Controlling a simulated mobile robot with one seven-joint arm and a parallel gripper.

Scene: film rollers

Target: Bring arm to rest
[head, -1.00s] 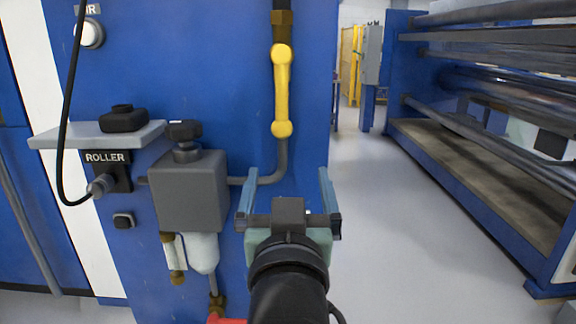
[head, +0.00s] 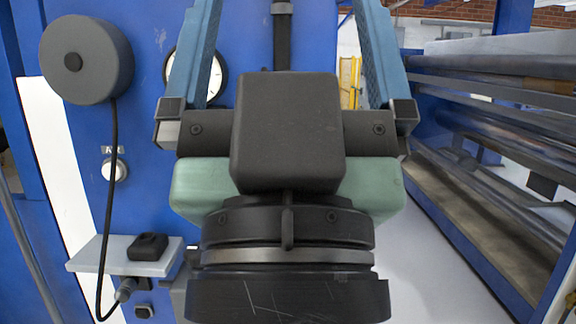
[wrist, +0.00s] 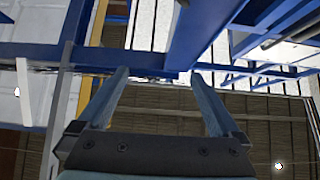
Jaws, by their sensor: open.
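My gripper (head: 287,40) fills the middle of the head view, raised close to the camera with its fingers pointing up. Its two blue fingers are spread wide apart with nothing between them. In the wrist view my gripper (wrist: 165,85) is also open and empty, facing ceiling beams and upper blue framework.
A grey round reel (head: 88,60) with a black cable hangs on the panel at left. Below it a grey shelf (head: 90,262) holds a black box (head: 148,246). A blue roller rack (head: 490,225) stands at right, with clear floor (head: 420,270) between.

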